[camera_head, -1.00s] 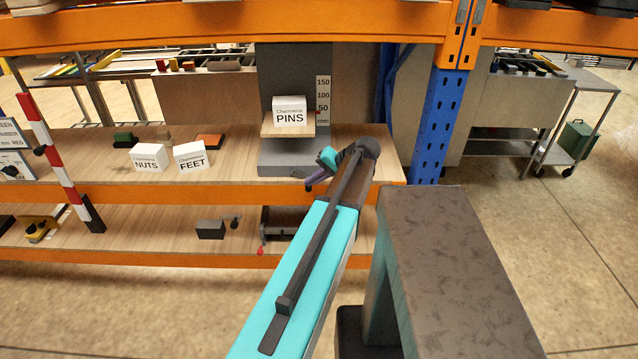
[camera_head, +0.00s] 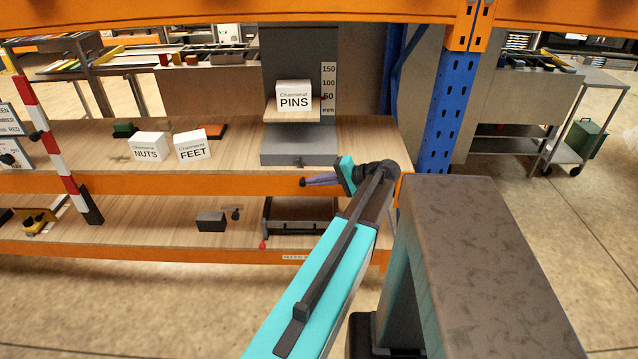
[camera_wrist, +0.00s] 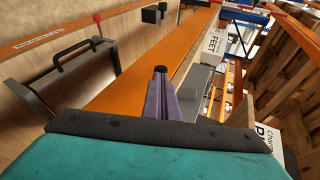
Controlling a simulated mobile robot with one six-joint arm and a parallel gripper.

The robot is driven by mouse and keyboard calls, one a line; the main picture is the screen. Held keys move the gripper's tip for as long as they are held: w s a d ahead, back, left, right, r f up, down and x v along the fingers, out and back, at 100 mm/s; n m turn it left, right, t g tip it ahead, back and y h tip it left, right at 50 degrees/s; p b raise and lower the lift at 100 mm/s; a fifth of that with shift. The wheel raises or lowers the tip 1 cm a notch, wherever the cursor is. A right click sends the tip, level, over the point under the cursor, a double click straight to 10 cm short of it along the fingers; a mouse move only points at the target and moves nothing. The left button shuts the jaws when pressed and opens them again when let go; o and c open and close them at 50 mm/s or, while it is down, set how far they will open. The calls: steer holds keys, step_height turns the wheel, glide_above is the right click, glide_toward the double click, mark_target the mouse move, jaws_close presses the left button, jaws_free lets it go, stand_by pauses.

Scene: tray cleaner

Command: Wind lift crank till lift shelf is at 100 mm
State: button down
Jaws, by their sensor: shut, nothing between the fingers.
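The lift stands on the upper shelf board, with a grey column (camera_head: 292,55) and a grey base (camera_head: 285,150). Its wooden lift shelf (camera_head: 291,115) carries a white PINS box (camera_head: 294,97). The scale (camera_head: 329,88) beside it reads 50, 100 and 150; the lift shelf sits low, around the 50 mark. A small dark part on the base's front (camera_head: 300,162) may be the lift crank; its handle is not clear. My gripper (camera_head: 305,182) is shut and empty, pointing left in front of the orange beam, below and apart from the base. Its purple fingers show in the wrist view (camera_wrist: 160,80).
White NUTS (camera_head: 148,148) and FEET (camera_head: 192,146) boxes stand left of the lift. A blue post (camera_head: 437,125) rises at the right. The orange beam (camera_head: 230,184) runs close by my gripper. A dark handled unit (camera_head: 300,218) sits on the lower board.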

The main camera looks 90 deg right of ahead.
steer(key=shift+w+f, duration=0.35)
stand_by(0.4)
steer(key=s+d+f+v, duration=0.1)
steer(key=v, duration=1.2)
steer(key=shift+s+f+p, duration=0.2)
steer(key=shift+f+p, duration=0.15)
steer(key=shift+p, duration=0.1)
